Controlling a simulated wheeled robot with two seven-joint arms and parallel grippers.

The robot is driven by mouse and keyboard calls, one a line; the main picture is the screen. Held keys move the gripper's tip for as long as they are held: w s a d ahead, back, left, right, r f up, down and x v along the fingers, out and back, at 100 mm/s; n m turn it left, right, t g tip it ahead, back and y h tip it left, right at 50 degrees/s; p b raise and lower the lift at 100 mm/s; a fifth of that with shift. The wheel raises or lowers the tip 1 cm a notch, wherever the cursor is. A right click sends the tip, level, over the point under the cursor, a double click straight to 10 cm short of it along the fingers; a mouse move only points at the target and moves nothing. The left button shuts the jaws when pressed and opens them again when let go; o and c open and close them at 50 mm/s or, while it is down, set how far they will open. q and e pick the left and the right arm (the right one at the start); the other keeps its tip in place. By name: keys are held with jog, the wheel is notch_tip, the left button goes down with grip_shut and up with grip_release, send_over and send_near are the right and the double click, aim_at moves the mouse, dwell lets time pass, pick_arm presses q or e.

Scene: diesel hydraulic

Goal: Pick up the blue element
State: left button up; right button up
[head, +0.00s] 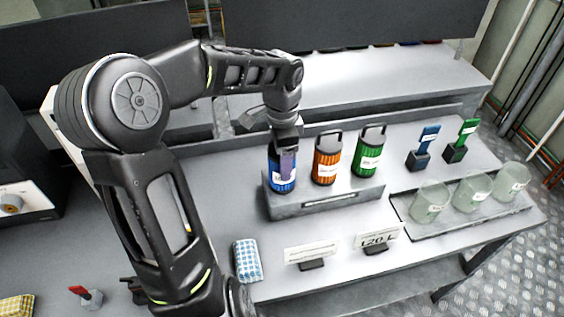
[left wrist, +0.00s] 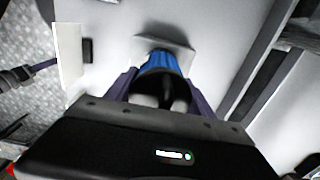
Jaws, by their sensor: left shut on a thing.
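The blue element (head: 283,182) is a ribbed cylinder with a white label, at the left end of a grey stand (head: 325,203). My left gripper (head: 287,160) comes down on it from above and is shut on its top. In the left wrist view the blue element (left wrist: 163,61) shows between the purple fingers of the left gripper (left wrist: 163,88), with its dark top towards the camera. I cannot tell whether its base touches the stand. My right gripper is not in view.
An orange element (head: 326,165) and a green element (head: 369,158) stand close to the right on the same stand. Further right are blue and green tools in black holders and a tray (head: 460,232) of glass beakers.

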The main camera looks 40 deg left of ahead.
pick_arm(q)
notch_tip(320, 180, up, 10)
jog(key=shift+f+b, duration=0.1)
jog(key=shift+b, duration=0.25)
dwell(0.6)
